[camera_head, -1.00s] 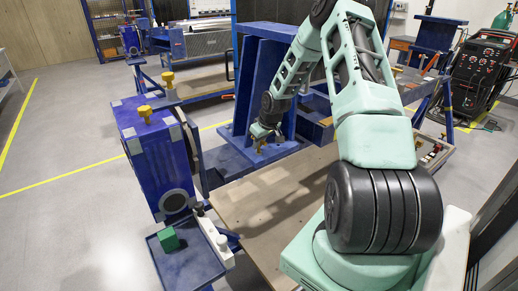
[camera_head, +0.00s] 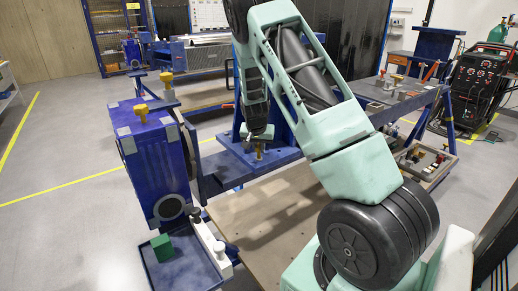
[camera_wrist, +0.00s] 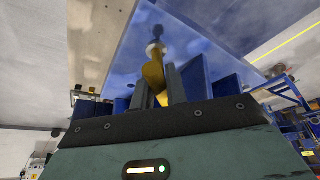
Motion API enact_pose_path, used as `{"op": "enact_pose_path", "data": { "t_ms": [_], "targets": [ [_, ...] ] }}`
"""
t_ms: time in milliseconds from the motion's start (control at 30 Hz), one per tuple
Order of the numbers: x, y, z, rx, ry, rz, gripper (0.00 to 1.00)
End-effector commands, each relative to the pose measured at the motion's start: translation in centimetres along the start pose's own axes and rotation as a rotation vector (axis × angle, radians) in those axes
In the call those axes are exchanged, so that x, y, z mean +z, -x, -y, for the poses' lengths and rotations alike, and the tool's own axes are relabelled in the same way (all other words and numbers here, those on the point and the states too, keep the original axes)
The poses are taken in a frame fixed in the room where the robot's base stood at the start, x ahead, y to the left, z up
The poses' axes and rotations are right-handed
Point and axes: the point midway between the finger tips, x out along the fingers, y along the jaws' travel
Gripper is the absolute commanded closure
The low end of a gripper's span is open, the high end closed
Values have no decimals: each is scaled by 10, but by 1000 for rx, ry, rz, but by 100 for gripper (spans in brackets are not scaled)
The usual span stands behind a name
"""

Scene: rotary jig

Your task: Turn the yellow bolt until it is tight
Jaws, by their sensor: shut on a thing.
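The yellow bolt (camera_head: 259,152) stands on the blue bench plate in the head view, just below my gripper (camera_head: 258,142). In the wrist view the yellow bolt (camera_wrist: 154,72) shows as a yellow handle between the two grey fingers of my gripper (camera_wrist: 158,88). The fingers are shut on it. Its far end meets a pale round collar (camera_wrist: 155,49) at the blue plate (camera_wrist: 205,45). The frames do not show how tight the bolt is.
A blue box (camera_head: 150,160) at the left carries a yellow knob (camera_head: 141,112); another yellow knob (camera_head: 167,78) stands behind it. A green block (camera_head: 162,247) sits on a blue tray (camera_head: 190,268). Blue uprights stand close behind my gripper. A welding cart (camera_head: 478,75) stands at right.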

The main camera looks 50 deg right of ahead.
Motion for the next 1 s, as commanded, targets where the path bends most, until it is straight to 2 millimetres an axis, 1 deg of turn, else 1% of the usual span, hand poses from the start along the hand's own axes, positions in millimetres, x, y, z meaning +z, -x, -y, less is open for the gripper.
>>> {"op": "enact_pose_path", "data": {
  "t_ms": [33,600,800,1000],
  "targets": [
    [-2,2,4,14,-37,-7,100],
    [-3,2,2,216,-528,-7,100],
    [-3,1,2,273,-667,-6,100],
    [-2,0,1,312,-765,-5,100]
  ]
}}
